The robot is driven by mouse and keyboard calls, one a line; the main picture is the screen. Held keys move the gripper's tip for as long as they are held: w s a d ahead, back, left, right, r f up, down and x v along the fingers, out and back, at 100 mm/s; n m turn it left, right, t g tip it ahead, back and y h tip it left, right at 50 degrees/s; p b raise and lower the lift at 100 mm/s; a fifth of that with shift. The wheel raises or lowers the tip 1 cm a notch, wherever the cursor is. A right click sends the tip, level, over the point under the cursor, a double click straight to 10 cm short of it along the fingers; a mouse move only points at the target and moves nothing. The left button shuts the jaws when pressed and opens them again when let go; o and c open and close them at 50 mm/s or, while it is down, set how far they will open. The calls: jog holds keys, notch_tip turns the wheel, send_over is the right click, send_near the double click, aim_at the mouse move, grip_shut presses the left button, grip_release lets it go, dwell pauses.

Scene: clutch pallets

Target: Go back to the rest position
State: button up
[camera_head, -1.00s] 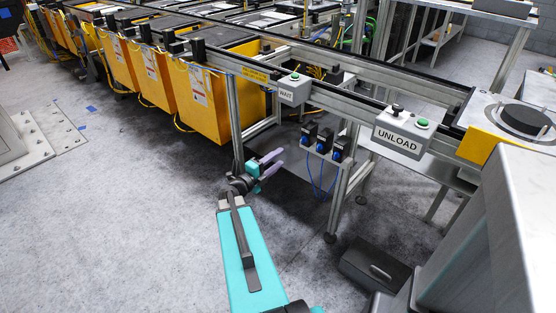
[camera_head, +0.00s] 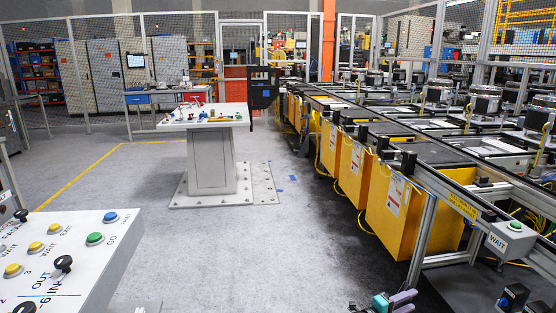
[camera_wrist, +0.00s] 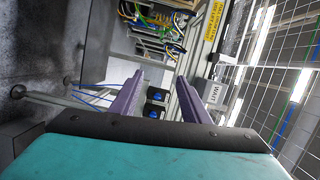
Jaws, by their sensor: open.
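My gripper (camera_head: 402,300) shows at the bottom edge of the head view, right of the middle, with purple fingers and a teal body; most of my arm is out of that view. In the wrist view my gripper (camera_wrist: 160,100) has its two purple fingers spread apart, with nothing between them. The fingers point toward the conveyor frame, and two blue-faced devices (camera_wrist: 155,105) show behind the gap. I see no held object.
The conveyor line (camera_head: 440,180) with yellow bins (camera_head: 388,190) runs along the right. A "WAIT" button box (camera_head: 510,240) hangs on its rail. A white pedestal table (camera_head: 210,160) stands mid-left. A control panel (camera_head: 75,260) is at lower left. Grey floor between is clear.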

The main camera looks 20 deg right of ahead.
jog(key=w+a+f+n+t+y+p, duration=0.1)
jog(key=w+a+f+n+t+y, duration=0.35)
jog(key=w+a, duration=0.55)
jog(key=w+a+f+n+t+y+p, duration=0.1)
jog(key=w+a+f+n+t+y, duration=0.15)
jog(key=w+a+n+t, duration=0.7)
jog(key=s+a+f+n+g+y+p, duration=0.15)
jog(key=a+f+n+y, duration=0.3)
jog(key=a, duration=0.75)
jog(key=a+f+n+g+y, duration=0.2)
jog(key=a+f+n+y, duration=0.3)
jog(key=a, duration=0.7)
jog(key=s+a+f+n+g+y+p, duration=0.1)
jog(key=s+a+f+n+g+y, duration=0.2)
jog(key=s+a+f+n+g, duration=0.7)
jog(key=s+d+n+g+h, duration=0.1)
jog(key=s+g, duration=0.5)
jog(key=s, duration=1.9)
jog(key=shift+s+f+h, duration=0.2)
jog(key=shift+s+h, duration=0.1)
jog(key=shift+h, duration=0.05)
